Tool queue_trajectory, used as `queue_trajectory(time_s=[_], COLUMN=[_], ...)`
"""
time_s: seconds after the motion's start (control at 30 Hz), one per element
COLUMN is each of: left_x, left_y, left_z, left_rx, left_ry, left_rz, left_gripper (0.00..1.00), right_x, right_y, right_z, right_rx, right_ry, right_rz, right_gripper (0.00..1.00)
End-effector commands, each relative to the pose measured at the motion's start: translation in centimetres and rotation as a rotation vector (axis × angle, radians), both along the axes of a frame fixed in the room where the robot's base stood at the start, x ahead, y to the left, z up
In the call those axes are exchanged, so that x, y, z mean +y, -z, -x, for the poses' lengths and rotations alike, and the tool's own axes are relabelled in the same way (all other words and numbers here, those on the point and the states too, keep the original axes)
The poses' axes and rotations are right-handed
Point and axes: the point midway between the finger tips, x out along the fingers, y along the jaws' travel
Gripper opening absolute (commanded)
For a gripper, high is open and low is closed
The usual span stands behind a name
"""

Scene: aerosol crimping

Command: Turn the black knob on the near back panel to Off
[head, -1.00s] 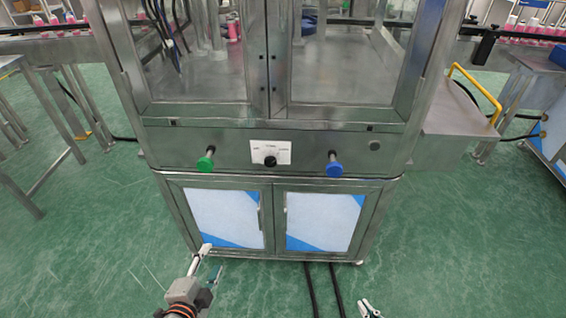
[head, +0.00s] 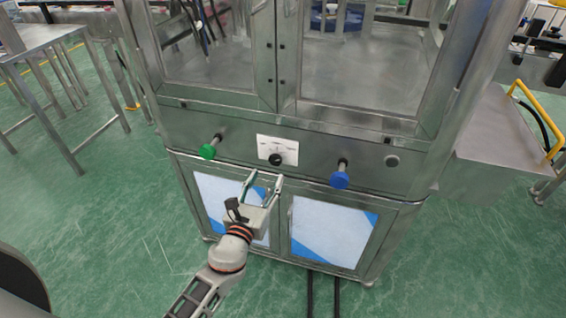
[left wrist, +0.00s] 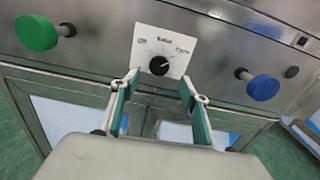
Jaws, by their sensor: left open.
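The black knob (head: 276,159) sits at the bottom of a white label plate (head: 291,145) on the machine's steel panel. In the left wrist view the knob (left wrist: 159,66) shows below printed marks on the plate; the words are too small to read surely, and where the knob points is hard to tell. My left gripper (head: 264,176) is open and empty, just below and in front of the knob. In the left wrist view its two fingers (left wrist: 157,86) stand apart, with the knob beyond and between them. My right gripper does not show now.
A green button (head: 208,151) sticks out left of the knob and a blue button (head: 340,179) right of it. Cabinet doors (head: 325,225) lie below, glass doors above. A steel side box (head: 495,160) with a yellow handle stands at right.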

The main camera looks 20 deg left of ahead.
Motion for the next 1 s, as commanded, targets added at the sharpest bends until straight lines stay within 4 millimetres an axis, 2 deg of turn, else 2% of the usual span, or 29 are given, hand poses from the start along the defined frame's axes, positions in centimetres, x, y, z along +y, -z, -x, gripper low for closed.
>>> queue_trajectory(time_s=[0.17, 0.53, 0.7, 0.97, 1.0], left_x=[0.0, -0.2, -0.2, -0.2, -0.2], left_y=[-0.2, -0.1, -0.1, -0.1, -0.1], left_z=[-1.6, -6.8, -7.8, -7.8, -7.8], left_rx=[-0.005, -0.003, -0.002, -0.002, -0.002], left_ry=[-0.001, -0.001, -0.001, -0.001, -0.001], left_rz=[-0.015, -0.012, -0.012, -0.011, -0.011], left_gripper=[0.45, 0.45, 0.45, 0.45, 0.35], right_x=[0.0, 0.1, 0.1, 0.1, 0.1], right_y=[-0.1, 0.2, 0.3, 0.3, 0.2], right_z=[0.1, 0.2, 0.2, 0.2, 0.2], right_rx=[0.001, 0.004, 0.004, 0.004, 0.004], right_ry=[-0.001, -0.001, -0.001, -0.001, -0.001], right_rz=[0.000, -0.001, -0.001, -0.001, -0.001], right_gripper=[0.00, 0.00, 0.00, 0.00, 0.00])
